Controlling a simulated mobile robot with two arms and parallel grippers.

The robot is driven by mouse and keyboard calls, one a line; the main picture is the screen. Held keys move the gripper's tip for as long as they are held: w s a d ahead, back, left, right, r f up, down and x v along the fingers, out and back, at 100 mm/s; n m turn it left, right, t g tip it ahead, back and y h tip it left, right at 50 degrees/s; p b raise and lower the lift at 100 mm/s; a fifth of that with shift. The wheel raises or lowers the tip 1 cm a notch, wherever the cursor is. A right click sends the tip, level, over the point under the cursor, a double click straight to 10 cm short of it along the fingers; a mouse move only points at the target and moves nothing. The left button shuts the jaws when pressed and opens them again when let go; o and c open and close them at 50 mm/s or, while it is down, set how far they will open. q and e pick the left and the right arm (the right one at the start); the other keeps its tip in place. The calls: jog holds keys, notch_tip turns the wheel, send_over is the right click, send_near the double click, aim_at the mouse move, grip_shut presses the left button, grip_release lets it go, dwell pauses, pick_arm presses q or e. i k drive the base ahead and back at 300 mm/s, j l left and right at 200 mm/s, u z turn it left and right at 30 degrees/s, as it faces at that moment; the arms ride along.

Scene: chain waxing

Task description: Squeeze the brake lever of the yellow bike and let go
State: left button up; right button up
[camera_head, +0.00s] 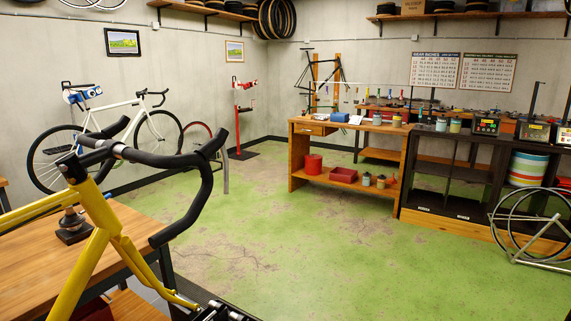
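The yellow bike (97,213) stands in the left foreground, cut off by the picture's edge. Its black drop handlebar (205,190) reaches right and curves down. A black brake hood (214,143) sits at the bar's front bend. A slim grey brake lever (226,176) appears to hang from it, apart from the bar's drop. Nothing touches the hood or lever.
A wooden table (28,253) with a small dark object (72,226) stands beside the bike. A white bike (118,107) is by the back wall. A wooden workbench (349,127) and dark shelving (447,170) stand farther right. The green floor (330,250) between is clear.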

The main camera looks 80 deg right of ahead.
aim_at(223, 152)
jog(key=l+z, duration=0.75)
jog(key=l, duration=0.15)
jog(key=i+l+z, duration=0.1)
jog(key=l+z, duration=0.3)
jog(key=l, duration=0.3)
jog(key=i+l, duration=0.1)
jog(key=l, duration=0.2)
jog(key=i+l+u, duration=0.1)
jog(key=l+u, duration=0.9)
jog(key=k+l, duration=0.1)
jog(key=l, duration=0.4)
jog(key=l+u, duration=0.1)
jog(key=l, duration=0.45)
jog(key=k+l, duration=0.15)
jog(key=l, duration=0.35)
jog(key=k+l+u, duration=0.1)
jog(key=l, duration=0.4)
jog(key=k+l, duration=0.1)
jog(key=l, duration=0.4)
jog(key=u, duration=0.05)
